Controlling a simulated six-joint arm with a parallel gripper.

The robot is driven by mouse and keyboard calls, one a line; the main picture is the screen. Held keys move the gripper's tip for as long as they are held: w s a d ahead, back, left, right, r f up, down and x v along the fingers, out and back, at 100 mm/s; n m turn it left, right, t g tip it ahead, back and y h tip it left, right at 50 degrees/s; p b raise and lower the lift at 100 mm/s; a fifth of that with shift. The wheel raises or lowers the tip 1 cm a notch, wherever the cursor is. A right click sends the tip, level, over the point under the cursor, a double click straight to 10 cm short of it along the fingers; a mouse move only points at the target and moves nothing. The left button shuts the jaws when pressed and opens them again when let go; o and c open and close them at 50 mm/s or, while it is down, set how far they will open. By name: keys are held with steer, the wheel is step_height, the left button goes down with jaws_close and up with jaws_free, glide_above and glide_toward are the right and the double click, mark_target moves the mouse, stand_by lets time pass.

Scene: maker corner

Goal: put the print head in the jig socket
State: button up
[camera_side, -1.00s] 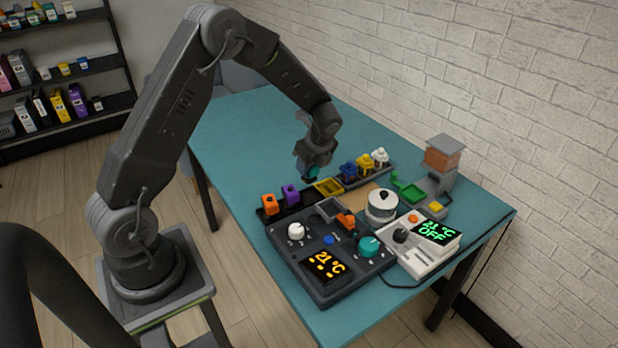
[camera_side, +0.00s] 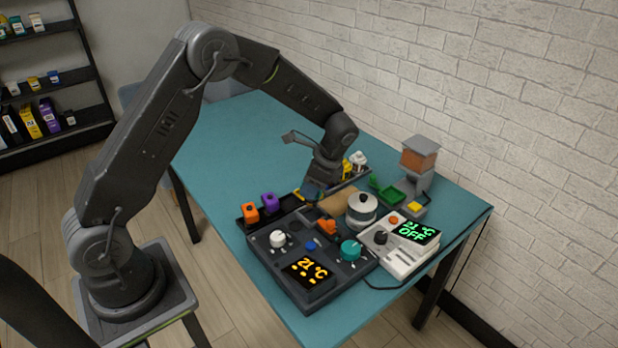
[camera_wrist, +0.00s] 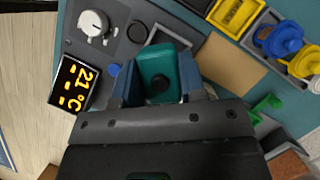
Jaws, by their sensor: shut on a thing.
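The print head (camera_wrist: 162,62) is a teal block with a round black knob. My gripper (camera_wrist: 160,80) is shut on it, with one finger on each side. In the side view my gripper (camera_side: 312,190) is low over the back of the dark console, and the print head is mostly hidden there. The jig socket (camera_wrist: 182,36) looks like the dark square frame in the console, partly covered by the print head in the wrist view. It also shows in the side view (camera_side: 311,213), just below my gripper. I cannot tell whether the print head touches it.
The dark console (camera_side: 290,262) has knobs and an orange display. An orange part (camera_side: 327,227) and a lidded pot (camera_side: 362,207) stand close to the socket. A rack with an orange head (camera_side: 250,213) and a purple head (camera_side: 269,201) runs behind. Open tabletop (camera_side: 240,140) lies behind that.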

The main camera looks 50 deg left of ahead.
steer(key=shift+f, duration=2.35)
steer(key=shift+f, duration=0.5)
steer(key=o, duration=1.1)
steer(key=shift+c, duration=0.2)
steer(key=shift+r, duration=3.45)
steer(key=shift+r, duration=0.1)
